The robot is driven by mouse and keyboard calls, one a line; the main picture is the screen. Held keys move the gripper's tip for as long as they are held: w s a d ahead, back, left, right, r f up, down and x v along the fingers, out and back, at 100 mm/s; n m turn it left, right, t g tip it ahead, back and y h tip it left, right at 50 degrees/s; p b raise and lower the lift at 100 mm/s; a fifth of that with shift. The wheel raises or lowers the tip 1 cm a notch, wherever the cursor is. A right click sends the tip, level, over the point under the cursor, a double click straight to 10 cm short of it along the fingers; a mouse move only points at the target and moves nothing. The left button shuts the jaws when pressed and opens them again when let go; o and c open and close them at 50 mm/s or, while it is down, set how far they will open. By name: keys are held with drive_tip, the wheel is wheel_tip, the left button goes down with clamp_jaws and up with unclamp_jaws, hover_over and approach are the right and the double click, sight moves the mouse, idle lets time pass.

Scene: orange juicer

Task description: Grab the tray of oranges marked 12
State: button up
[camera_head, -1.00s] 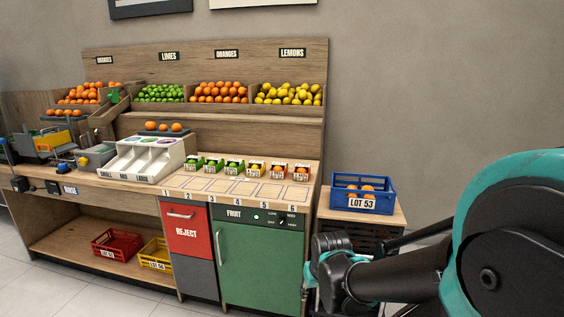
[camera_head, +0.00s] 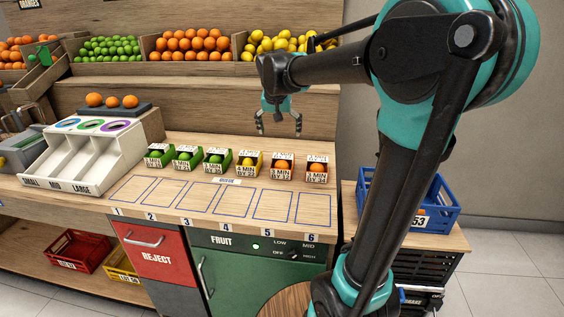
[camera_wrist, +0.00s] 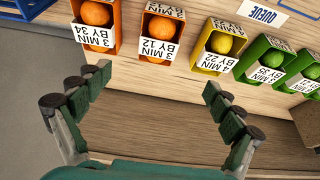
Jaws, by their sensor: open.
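The orange tray labelled "3 MIN BY 12" (camera_head: 282,177) stands on the counter in the row of small trays, second from the right, with an orange in it. It also shows in the wrist view (camera_wrist: 158,46), at the top middle. My gripper (camera_head: 279,124) is open and empty above and behind this tray. In the wrist view my gripper (camera_wrist: 157,84) has its fingers spread wide, with the tray ahead of the gap and not between the fingers.
Close beside it stand the "BY 34" orange tray (camera_head: 316,177) and a yellow tray (camera_head: 249,169); several green trays continue leftward. Numbered outlined spaces (camera_head: 232,200) in front are empty. A stepped wooden display (camera_head: 200,92) rises behind. A blue crate (camera_head: 443,215) stands right.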

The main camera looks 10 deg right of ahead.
sight(283, 157)
drive_tip(key=x, duration=1)
drive_tip(key=shift+f, duration=0.2)
drive_tip(key=shift+x, duration=2.9)
drive_tip(key=shift+d+f, duration=0.1)
drive_tip(key=shift+f, duration=0.2)
drive_tip(key=shift+c, duration=0.2)
drive_tip(key=c, duration=1.4)
